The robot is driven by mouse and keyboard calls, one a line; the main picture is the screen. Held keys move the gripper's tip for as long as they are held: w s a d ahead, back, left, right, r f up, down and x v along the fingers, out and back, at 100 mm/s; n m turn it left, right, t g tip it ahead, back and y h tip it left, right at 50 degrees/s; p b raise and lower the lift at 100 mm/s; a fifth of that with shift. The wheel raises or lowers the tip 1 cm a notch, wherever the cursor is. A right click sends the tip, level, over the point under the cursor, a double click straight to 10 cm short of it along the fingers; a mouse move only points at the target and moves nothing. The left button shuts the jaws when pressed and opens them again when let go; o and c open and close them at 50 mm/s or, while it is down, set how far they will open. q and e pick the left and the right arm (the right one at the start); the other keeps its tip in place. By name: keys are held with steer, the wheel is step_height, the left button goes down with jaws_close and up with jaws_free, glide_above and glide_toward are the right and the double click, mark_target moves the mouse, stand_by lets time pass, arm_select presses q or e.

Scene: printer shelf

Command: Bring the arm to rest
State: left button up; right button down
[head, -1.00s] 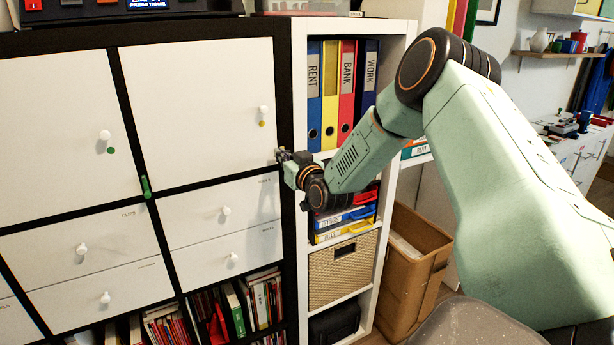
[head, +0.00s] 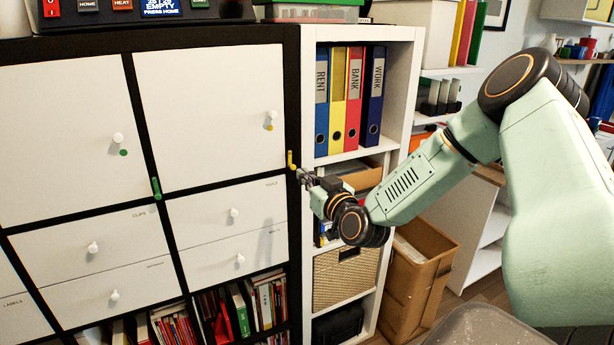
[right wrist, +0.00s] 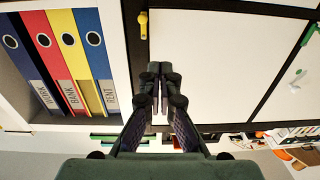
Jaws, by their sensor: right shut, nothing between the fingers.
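My right arm (head: 415,188) comes in from the right in the head view. Its gripper (head: 300,175) is shut and empty, in front of the right edge of the black cabinet frame, just below a yellow latch (head: 291,160). In the right wrist view the shut fingers (right wrist: 160,70) point at a white cabinet door (right wrist: 215,60), with the yellow latch (right wrist: 143,24) up and left of them. I cannot tell whether the fingertips touch the cabinet. My left gripper is not in view.
White doors and drawers with round knobs fill the left of the head view. A white shelf holds several upright binders (head: 350,100), with a woven basket (head: 345,278) below. A brown box (head: 418,265) stands on the floor.

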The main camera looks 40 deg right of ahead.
steer(key=s+a+f+m+g+y+b, duration=0.1)
steer(key=s+a+f+g+b, duration=0.15)
steer(key=s+a+f, duration=0.4)
steer(key=s+a+f+g+y+b, duration=0.15)
steer(key=a+f+g, duration=0.25)
steer(key=f, duration=0.6)
steer(key=s+a+f+m+g+y+b, duration=0.1)
steer(key=s+a+f+g+y+b, duration=0.15)
steer(key=s+a+f, duration=0.4)
steer(key=s+a+f+n+g+b, duration=0.2)
steer(key=s+f+g+b, duration=0.2)
steer(key=s+f, duration=0.7)
steer(key=s+a+f+n+g+h+b, duration=0.1)
steer(key=s+a+f+g+b, duration=0.2)
steer(key=s+f, duration=0.8)
steer(key=s+g+b, duration=0.1)
steer(key=s, duration=0.2)
steer(key=shift+a+f+n+g+h+b, duration=0.25)
steer(key=shift+f+n+g+h+b, duration=0.05)
steer(key=shift+n+b, duration=0.1)
steer(key=shift+a, duration=0.1)
